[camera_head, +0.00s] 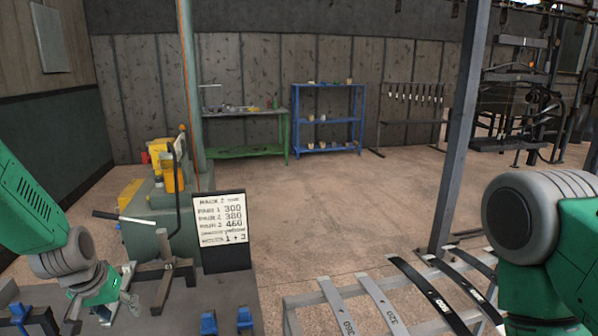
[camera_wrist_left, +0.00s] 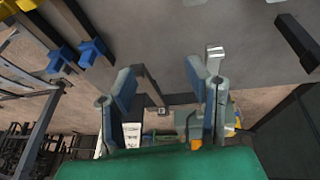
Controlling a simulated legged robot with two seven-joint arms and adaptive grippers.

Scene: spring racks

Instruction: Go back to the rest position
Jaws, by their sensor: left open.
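My left gripper (camera_head: 120,309) is low at the left of the head view, over the grey bench (camera_head: 232,292). In the left wrist view its two fingers (camera_wrist_left: 160,84) stand apart with nothing held between them. Behind the gap is a dark angled bracket on the grey surface. My right arm comes in at the right edge of the head view, beside the leaf-spring rack (camera_head: 322,292). The right gripper is out of the picture.
A sign (camera_head: 222,230) with numbers stands behind the bench, near a metal stand (camera_head: 165,268). Blue blocks (camera_head: 208,323) sit on the bench. Flat leaf springs (camera_head: 385,305) lie across the rack, with a grey post (camera_head: 462,130) behind. Open floor (camera_head: 340,205) lies beyond.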

